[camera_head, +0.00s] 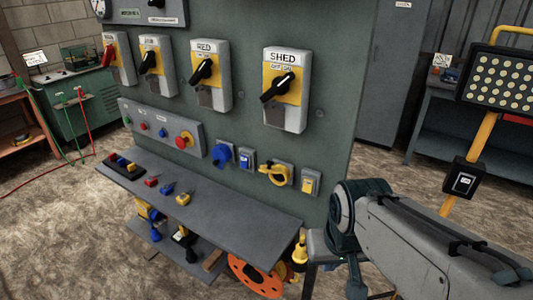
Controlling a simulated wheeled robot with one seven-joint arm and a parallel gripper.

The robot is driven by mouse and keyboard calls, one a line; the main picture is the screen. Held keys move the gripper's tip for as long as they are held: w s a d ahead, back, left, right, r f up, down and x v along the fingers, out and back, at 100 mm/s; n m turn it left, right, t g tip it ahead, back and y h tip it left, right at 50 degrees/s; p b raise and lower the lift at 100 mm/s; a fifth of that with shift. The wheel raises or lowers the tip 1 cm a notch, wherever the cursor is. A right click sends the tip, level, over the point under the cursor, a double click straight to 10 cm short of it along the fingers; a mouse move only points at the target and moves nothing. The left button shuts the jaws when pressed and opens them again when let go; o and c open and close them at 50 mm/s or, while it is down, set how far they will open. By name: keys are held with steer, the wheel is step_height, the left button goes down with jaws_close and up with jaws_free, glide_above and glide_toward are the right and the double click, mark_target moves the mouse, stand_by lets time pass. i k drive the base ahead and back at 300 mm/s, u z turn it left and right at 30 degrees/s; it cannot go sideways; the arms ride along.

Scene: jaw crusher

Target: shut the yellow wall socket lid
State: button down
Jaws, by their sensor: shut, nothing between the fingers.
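The yellow wall socket (284,170) is on the lower right of the grey-green panel. It has a grey backplate, and its yellow round lid (267,169) seems to stand out from the panel towards the left, with a dark gap beside it. The lid's exact angle is too small to tell. My arm comes in from the lower right, with its dark teal joint to the right of the socket and apart from it. I cannot make out my gripper or its fingers in this view.
A blue socket (222,155) and a blue switch (245,158) are left of the yellow socket; a yellow switch (309,183) is close on its right. A grey shelf (235,215) with small plugs juts out below. A yellow post (482,135) stands at right.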

mark_target(268, 168)
steer(key=k, duration=0.25)
steer(key=u, duration=0.8)
steer(key=i, duration=0.7)
steer(key=z, duration=0.1)
